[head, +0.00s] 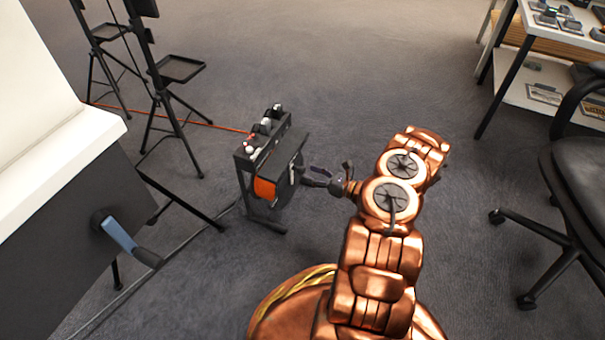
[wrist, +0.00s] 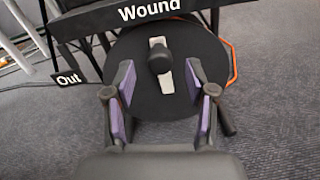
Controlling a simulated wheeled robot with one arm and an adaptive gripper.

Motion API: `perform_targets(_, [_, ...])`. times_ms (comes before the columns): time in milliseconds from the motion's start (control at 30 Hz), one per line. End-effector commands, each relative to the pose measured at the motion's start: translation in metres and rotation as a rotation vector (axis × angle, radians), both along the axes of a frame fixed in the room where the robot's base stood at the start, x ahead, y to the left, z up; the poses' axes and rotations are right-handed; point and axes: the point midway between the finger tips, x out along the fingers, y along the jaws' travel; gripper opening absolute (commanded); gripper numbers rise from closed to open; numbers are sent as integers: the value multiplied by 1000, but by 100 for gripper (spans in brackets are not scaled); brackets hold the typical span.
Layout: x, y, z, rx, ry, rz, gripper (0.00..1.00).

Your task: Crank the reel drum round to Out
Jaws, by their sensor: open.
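The reel drum (wrist: 140,95) is a round black disc facing the wrist camera, with an orange edge showing at the right. Its crank (wrist: 166,83) is a pale, nearly vertical arm with a black knob (wrist: 158,58) sticking out towards the camera. The "Wound" label (wrist: 150,12) is above the drum and the "Out" label (wrist: 68,80) is to its left. In the head view the reel's orange side (head: 264,190) shows under a black housing. My gripper (wrist: 160,75) is open, its purple-padded fingers on either side of the crank in the picture. I see no contact.
An orange cable (head: 190,122) runs from the reel to the left across the floor. Black tripod stands (head: 165,100) stand behind left. A dark cabinet with a blue crank (head: 120,236) is at left. A chair (head: 580,185) and a shelf table (head: 530,60) are at right, with clear carpet between.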

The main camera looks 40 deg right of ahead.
Motion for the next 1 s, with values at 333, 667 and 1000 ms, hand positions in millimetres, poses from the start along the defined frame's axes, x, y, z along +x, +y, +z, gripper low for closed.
perform_targets(333, [31,19,-1,3,0,1,55])
perform_targets(667, [34,19,0,2,1,0,54])
perform_targets(1000, [33,19,0,2,1,0,19])
